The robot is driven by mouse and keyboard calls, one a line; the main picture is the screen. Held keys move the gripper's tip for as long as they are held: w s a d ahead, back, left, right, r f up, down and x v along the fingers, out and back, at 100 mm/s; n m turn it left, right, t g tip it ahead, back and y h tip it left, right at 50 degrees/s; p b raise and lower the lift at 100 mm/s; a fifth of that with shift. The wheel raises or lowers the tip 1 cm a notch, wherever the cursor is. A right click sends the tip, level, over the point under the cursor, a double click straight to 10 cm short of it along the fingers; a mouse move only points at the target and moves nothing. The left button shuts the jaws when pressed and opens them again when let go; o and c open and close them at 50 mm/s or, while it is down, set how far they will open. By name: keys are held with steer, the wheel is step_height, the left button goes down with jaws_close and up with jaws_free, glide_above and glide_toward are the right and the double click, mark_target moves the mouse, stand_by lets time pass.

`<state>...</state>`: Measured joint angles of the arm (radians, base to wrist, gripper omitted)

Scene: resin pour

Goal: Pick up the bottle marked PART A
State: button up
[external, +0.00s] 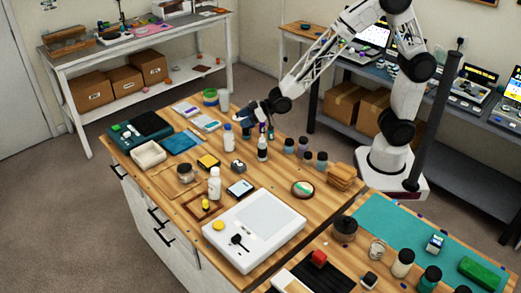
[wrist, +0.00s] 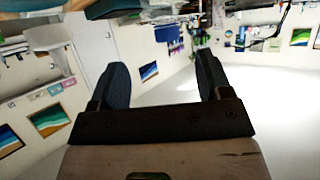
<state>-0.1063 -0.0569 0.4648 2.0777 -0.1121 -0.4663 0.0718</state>
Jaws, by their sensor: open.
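My gripper (external: 243,120) is above the far part of the wooden worktop in the external view. In the wrist view my gripper (wrist: 161,70) is open, with its two dark blue fingers apart and nothing between them. A white bottle (external: 228,139) stands upright just below and left of the gripper. A third white bottle (external: 215,184) stands nearer the camera, by a small wooden tray (external: 196,208). The lettering is too small to read, so I cannot tell which is PART A.
Several small dark jars (external: 303,147) stand right of the bottles. A white scale-like device (external: 254,228) fills the near worktop. A glass jar (external: 186,174) and white tub (external: 149,154) stand left. The wrist view mostly shows walls and floor.

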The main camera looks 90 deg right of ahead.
mark_target(228, 137)
steer(key=shift+w+a+f+t, duration=0.4)
steer(key=shift+w+a+f, duration=0.1)
steer(key=shift+w+f, duration=0.35)
steer(key=shift+w, duration=0.1)
steer(key=shift+x, duration=1.25)
steer(key=shift+w+a, duration=0.1)
steer(key=shift+x, duration=2.45)
steer(key=shift+a, duration=0.1)
steer(key=c, duration=1.3)
steer(key=shift+r, duration=0.1)
steer(key=shift+c, duration=0.2)
